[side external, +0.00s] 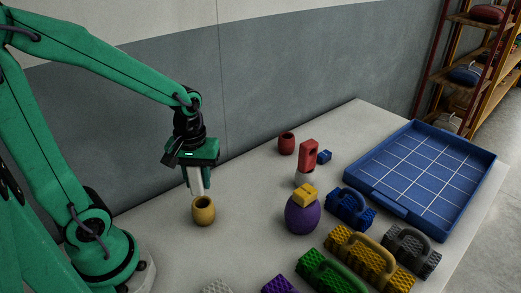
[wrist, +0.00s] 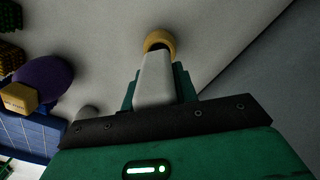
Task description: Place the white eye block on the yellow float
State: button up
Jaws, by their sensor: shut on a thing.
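My gripper (side external: 197,172) is shut on the white eye block (side external: 197,184), which hangs upright below the jaws. The block also fills the middle of the wrist view (wrist: 154,82). The yellow float (side external: 204,212) is a small rounded barrel with a dark opening on top, standing on the table. The block's lower end is right by the float's rim; I cannot tell whether they touch. In the wrist view the yellow float (wrist: 158,39) shows just beyond the block's end, partly hidden by it.
A purple round float (side external: 302,216) carries a yellow block (side external: 304,195). A red eye block (side external: 308,154) stands on a pale object behind it. A red barrel (side external: 286,144) is at the back. Several ridged handled blocks line the front right. A blue tray (side external: 413,216) lies right.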

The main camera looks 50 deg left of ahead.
aim_at(200, 190)
jog(key=shift+f, duration=2)
jog(key=shift+f, duration=0.1)
jog(key=o, duration=1.1)
jog(key=shift+c, duration=0.2)
jog(key=shift+r, duration=6.15)
